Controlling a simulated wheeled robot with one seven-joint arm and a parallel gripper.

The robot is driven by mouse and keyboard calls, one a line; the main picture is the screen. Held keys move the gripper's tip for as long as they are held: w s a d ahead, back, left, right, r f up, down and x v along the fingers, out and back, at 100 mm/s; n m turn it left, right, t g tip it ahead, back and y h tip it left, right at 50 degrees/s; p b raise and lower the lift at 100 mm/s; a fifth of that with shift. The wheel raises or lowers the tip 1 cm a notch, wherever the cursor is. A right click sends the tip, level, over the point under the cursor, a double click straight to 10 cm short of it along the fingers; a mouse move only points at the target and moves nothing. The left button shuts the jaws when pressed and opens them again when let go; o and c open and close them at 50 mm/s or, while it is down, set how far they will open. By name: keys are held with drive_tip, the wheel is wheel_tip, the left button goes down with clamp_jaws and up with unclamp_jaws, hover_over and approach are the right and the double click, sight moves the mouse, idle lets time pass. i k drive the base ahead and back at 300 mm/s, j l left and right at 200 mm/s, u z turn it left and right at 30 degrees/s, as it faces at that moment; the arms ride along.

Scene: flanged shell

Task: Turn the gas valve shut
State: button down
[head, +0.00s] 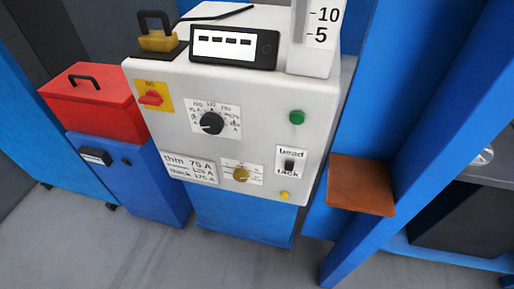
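A white welding-type control box (150,85) stands in the middle of the head view. A small brass-yellow knob (240,174) sits on a white label low on its front panel; it may be the gas valve, but its label is too small to read. A smaller yellow round part (284,196) sits below and to the right of it. I cannot tell whether the knob stands open or shut. My gripper is not in view, and nothing touches the panel.
The panel also has a red switch (151,98), a black dial (212,123), a green button (297,117) and a bead/tack switch (289,165). A red toolbox (92,100) stands left, a brown shelf (361,186) and blue post right. The space before the panel looks clear.

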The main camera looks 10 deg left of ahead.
sight(240, 175)
drive_tip(key=u, duration=0.5)
drive_tip(key=i+j+u, duration=0.1)
drive_tip(key=u, duration=0.25)
drive_tip(key=i+j+u, duration=0.15)
drive_tip(key=u, duration=0.25)
drive_tip(key=i+j+u, duration=0.15)
drive_tip(key=u, duration=0.2)
